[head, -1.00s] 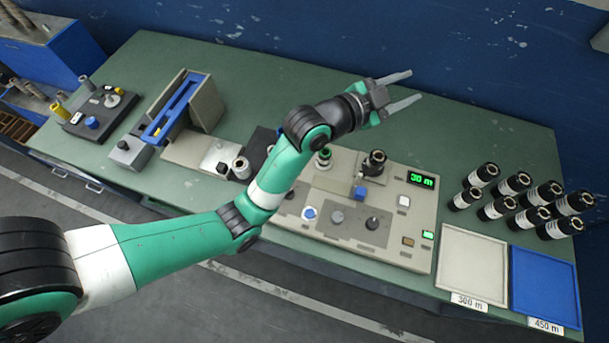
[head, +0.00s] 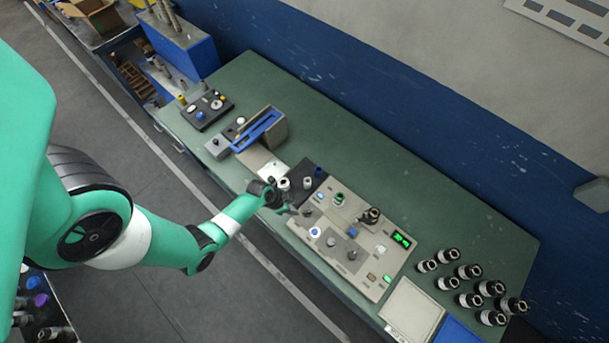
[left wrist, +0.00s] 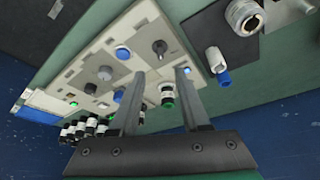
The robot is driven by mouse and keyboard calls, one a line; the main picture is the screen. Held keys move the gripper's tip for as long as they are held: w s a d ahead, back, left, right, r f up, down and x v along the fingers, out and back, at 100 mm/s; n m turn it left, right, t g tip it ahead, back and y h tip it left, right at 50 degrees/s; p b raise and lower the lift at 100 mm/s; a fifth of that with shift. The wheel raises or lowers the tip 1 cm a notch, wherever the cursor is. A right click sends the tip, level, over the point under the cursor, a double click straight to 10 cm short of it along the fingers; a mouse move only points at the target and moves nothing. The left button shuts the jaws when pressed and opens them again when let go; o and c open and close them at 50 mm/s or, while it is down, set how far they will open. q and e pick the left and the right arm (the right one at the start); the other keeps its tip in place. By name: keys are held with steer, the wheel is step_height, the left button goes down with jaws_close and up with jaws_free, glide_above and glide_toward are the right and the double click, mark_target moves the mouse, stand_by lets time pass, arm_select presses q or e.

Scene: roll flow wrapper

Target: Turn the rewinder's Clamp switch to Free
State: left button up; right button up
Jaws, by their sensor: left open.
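The beige rewinder panel (head: 300,233) carries several knobs, with labels too small to read, so I cannot tell which is the Clamp switch. A dark lever knob (left wrist: 160,47) sits near the panel's end in the left wrist view. My left gripper (head: 289,209) is above the panel's left end, apart from the knobs as far as I can see. In the left wrist view its two fingers (left wrist: 157,85) are open and empty. My right gripper is not visible.
Several black rolls (head: 468,271) stand to the right, behind a white tray (head: 411,307). A dark block with a blue knob (head: 319,172) adjoins on the left. The table's back is clear.

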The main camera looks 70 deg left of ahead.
mark_target(306, 212)
arm_select(q)
steer(key=b+x, duration=0.6)
steer(key=x, duration=0.5)
steer(key=shift+w+f+b, duration=0.2)
steer(key=shift+f+b, duration=0.05)
steer(key=shift+b, duration=0.15)
jaws_close()
